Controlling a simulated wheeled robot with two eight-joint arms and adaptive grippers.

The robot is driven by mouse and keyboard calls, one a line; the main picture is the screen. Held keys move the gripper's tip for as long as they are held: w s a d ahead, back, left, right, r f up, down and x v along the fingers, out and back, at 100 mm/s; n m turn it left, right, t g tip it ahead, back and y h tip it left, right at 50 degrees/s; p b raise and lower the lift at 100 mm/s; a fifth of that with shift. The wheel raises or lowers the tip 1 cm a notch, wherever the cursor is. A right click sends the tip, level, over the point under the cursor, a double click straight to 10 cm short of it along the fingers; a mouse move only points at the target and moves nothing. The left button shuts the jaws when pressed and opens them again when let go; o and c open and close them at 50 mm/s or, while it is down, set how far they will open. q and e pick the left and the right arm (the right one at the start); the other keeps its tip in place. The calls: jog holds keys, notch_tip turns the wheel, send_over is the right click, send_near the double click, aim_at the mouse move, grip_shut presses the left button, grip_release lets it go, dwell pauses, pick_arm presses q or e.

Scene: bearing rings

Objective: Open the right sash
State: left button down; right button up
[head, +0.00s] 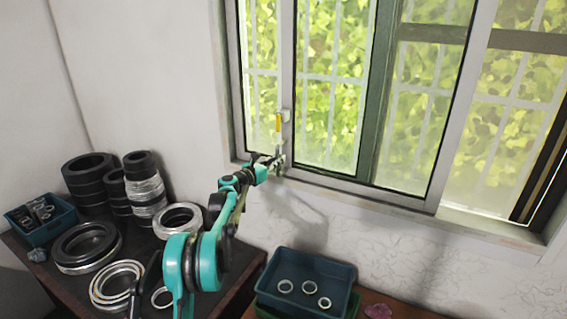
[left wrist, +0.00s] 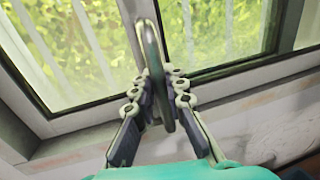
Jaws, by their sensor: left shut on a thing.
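The window has sliding sashes with light grey frames. The front sash (head: 460,105), which I take for the right sash, has its left upright (head: 287,60) near the left end of the window. A small latch with a yellow part (head: 278,122) sits on that upright. My left gripper (head: 277,163) is at the foot of this upright, just above the sill. In the left wrist view, my left gripper (left wrist: 160,100) is shut around a grey upright loop-shaped handle (left wrist: 153,50), with fingers on both sides. My right gripper is in neither view.
A dark table (head: 240,262) at the lower left carries stacked black and metal bearing rings (head: 90,245). A blue bin (head: 305,262) with a few rings stands below the window. A smaller blue bin (head: 40,230) is at the far left. The sill (head: 400,207) runs along the window's foot.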

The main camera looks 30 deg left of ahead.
pick_arm(q)
jog(key=c, duration=1.5)
grip_release()
jog(key=shift+c, duration=0.2)
jog(key=s+a, duration=0.2)
jog(key=s, duration=0.9)
jog(key=shift+s+a, duration=0.2)
jog(key=shift+s, duration=0.2)
